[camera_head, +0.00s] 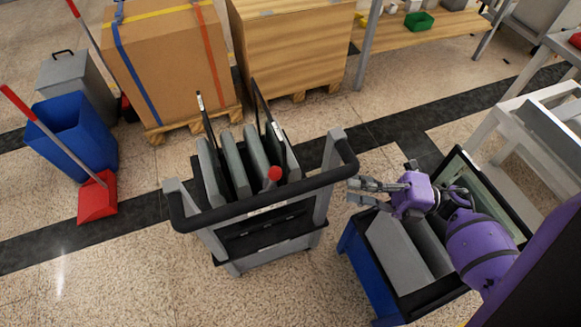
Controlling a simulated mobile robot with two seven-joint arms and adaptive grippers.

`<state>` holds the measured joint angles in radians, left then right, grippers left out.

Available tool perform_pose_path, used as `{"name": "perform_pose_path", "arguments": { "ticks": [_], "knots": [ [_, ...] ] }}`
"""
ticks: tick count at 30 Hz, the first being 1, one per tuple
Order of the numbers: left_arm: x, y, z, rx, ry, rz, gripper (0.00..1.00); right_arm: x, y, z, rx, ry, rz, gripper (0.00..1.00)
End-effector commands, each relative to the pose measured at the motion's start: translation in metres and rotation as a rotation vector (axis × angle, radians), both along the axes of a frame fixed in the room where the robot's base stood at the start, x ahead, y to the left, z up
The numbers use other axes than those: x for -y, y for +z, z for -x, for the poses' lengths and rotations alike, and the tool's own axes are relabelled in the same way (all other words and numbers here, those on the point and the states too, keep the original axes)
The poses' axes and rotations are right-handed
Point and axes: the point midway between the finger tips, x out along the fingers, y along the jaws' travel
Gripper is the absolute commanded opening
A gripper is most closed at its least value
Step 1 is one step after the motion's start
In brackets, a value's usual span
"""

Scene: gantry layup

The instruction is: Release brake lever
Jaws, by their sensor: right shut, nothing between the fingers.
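The brake lever shows as a red knob (274,174) at the handle side of a grey cart, close to the black handle bar. The cart (262,245) carries several upright grey and black panels. My right gripper (352,191), on a purple wrist, is to the right of the cart's handle and apart from the red knob. It is shut with nothing in it, and its fingers point left toward the handle's right end. The lever's lower part is hidden behind the handle bar. My left gripper is not in view.
A blue and black cart (357,262) stands below my right arm. A blue bin (75,140) and a red dustpan (97,197) are at the left. The floor at the front left is clear.

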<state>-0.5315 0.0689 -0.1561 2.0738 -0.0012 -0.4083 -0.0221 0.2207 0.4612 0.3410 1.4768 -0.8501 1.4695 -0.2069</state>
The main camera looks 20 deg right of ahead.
Motion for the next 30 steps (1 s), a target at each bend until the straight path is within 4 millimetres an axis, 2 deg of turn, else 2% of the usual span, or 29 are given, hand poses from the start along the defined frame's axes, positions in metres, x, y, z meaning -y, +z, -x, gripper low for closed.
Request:
{"name": "perform_pose_path", "arguments": {
  "ticks": [3,12,17,20,30],
  "knots": [
    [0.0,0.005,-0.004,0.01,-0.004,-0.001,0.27,-0.001,-0.003,0.004,-0.007,0.002,-0.018,0.0],
    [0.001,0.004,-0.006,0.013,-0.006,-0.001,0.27,-0.001,-0.005,0.005,-0.009,0.005,-0.019,0.0],
    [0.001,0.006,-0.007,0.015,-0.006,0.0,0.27,-0.009,-0.003,0.001,-0.007,0.004,-0.02,0.0],
    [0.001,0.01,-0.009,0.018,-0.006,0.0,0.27,-0.021,0.001,-0.005,-0.006,0.006,-0.021,0.0],
    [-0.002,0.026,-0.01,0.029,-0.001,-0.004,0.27,-0.086,0.015,-0.036,-0.005,0.005,-0.024,0.0]
  ]
}}
